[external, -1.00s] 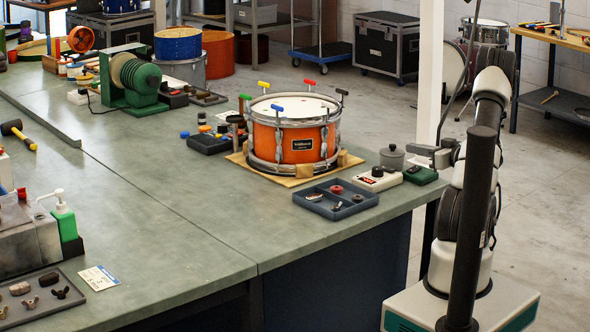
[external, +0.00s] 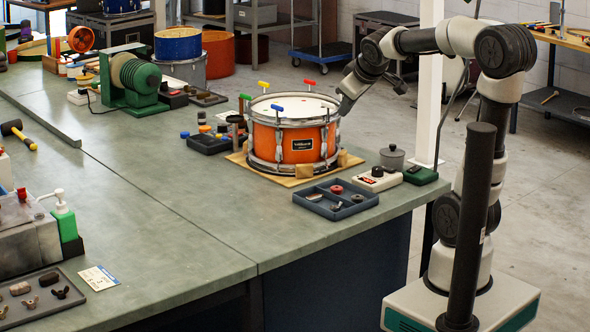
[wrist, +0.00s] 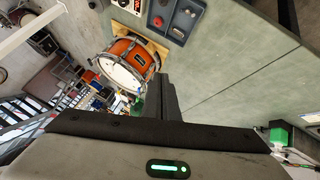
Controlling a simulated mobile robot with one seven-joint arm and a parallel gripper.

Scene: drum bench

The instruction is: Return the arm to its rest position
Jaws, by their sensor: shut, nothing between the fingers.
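My arm rises from its base at the right and reaches left. My gripper (external: 343,108) points down at the right edge of the orange snare drum (external: 290,150) in the external view; I cannot tell whether it touches the drum. In the wrist view my gripper (wrist: 160,90) shows as dark fingers, shut and empty. The drum (wrist: 128,65) is beyond them, up and left. Several coloured T-handled keys stand around the drum's rim; the one at the right rim is hidden behind my gripper.
The drum sits on a wooden board (external: 238,160). A dark parts tray (external: 318,211), a white box (external: 377,180) and a grey lidded pot (external: 392,158) stand near the bench's right edge. A white post (external: 429,120) rises behind my arm.

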